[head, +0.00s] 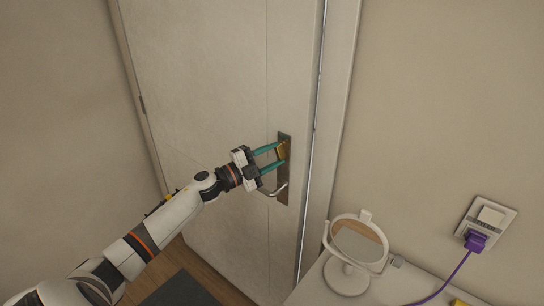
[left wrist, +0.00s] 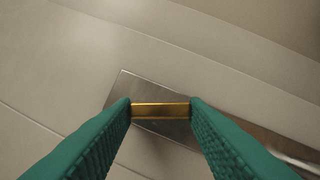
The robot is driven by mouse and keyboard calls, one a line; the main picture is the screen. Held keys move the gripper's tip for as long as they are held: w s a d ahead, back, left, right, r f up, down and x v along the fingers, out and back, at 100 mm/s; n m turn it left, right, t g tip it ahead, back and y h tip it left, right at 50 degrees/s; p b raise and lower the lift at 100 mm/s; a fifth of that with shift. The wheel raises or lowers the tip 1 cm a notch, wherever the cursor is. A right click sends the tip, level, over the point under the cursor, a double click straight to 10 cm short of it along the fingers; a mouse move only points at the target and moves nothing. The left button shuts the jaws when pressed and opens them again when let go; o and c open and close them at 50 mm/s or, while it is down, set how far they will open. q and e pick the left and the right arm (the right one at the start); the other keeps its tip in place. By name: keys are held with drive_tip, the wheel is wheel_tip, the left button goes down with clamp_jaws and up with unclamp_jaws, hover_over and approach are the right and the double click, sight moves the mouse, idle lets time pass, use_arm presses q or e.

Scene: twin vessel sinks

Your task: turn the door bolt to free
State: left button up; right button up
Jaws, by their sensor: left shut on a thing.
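The door (head: 215,75) is a pale panel with a dark metal plate (head: 284,190) near its right edge. The brass-coloured door bolt (head: 282,150) sits on the upper part of that plate. My left gripper (head: 281,155) reaches it from the left, with its green fingers on either side of the bolt. In the left wrist view the bolt (left wrist: 160,110) spans between the two fingertips, which touch its ends. The gripper is shut on it. A curved lever handle (head: 274,191) is below the gripper on the same plate. My right gripper is not in view.
A white counter (head: 315,292) at lower right holds a round mirror (head: 357,243) on a stand. A purple plug (head: 476,240) with its cord sits in a wall outlet (head: 487,217). A dark mat (head: 180,290) lies on the wooden floor.

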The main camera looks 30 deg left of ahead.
use_arm(q)
drive_tip(key=shift+r+m+g+p, duration=0.2)
drive_tip(key=shift+m+g+p, duration=0.65)
drive_tip(key=shift+m, duration=1.45)
drive_tip(key=o, duration=1)
drive_tip(key=b+v, duration=0.3)
drive_tip(key=v, duration=0.9)
drive_tip(key=shift+r+b, duration=0.2)
drive_tip(key=shift+b, duration=0.2)
